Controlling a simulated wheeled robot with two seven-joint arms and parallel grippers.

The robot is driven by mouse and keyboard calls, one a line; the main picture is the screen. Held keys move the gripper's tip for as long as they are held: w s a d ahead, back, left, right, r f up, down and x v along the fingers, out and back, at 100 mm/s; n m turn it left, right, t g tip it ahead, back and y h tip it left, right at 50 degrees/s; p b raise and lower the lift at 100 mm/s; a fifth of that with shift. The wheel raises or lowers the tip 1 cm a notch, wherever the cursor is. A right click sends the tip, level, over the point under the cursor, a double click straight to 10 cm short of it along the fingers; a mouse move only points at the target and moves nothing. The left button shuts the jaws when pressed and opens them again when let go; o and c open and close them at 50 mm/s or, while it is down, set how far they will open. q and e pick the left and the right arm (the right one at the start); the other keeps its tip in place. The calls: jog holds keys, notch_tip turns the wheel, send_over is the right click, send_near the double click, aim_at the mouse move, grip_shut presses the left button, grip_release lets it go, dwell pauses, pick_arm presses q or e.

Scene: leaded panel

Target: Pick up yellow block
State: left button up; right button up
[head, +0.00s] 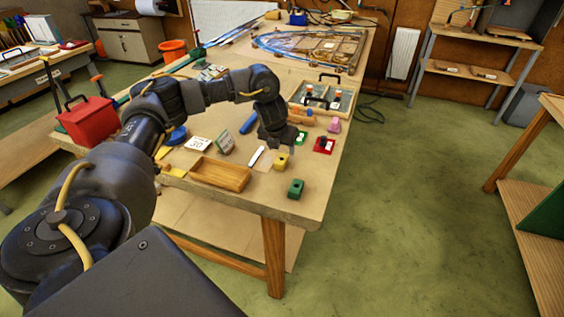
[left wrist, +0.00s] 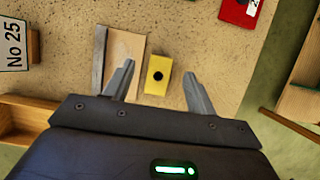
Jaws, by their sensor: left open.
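The yellow block (head: 281,161) sits on the workbench near its front right corner. It has a dark round spot on top. My left gripper (head: 277,144) is just above and behind it in the head view, pointing down. In the left wrist view, the yellow block (left wrist: 157,81) appears between the two open fingers of my left gripper (left wrist: 158,70), with a gap on each side and nothing held. How high the fingertips are above the bench is hard to tell. My right gripper is not in view.
A pale wooden piece (left wrist: 124,48) is close beside one finger.

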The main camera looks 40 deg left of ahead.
aim_at(284, 155)
pick_arm(q)
jog(key=shift+f+p, duration=0.25)
jog(key=shift+p, duration=0.05)
jog(key=p+x, duration=0.1)
jog(key=x, duration=0.3)
jog(key=shift+w+f, duration=0.25)
jog(key=shift+d, duration=0.1)
jog(key=shift+s, duration=0.1)
jog(key=shift+c, duration=0.2)
jog(key=c, duration=1)
jog(key=shift+r, duration=0.1)
